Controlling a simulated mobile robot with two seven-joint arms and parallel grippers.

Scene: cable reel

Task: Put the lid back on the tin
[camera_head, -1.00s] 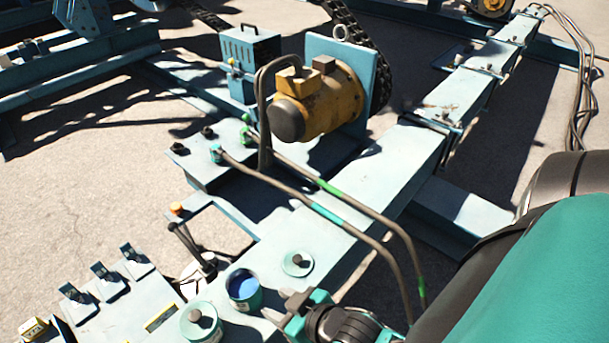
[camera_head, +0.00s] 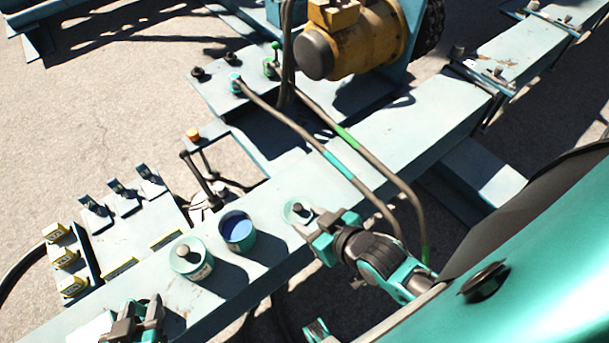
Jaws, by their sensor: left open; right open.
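The open tin (camera_head: 239,246) is a teal-green can with blue contents, standing upright on the pale blue beam. My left gripper (camera_head: 137,317) is open and empty at the bottom left, in front of the closed tin.
Two hoses (camera_head: 348,171) cross the beam (camera_head: 382,134) behind my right gripper. A yellow motor (camera_head: 365,45) stands at the top. An orange-topped lever (camera_head: 192,134) stands behind the tins.

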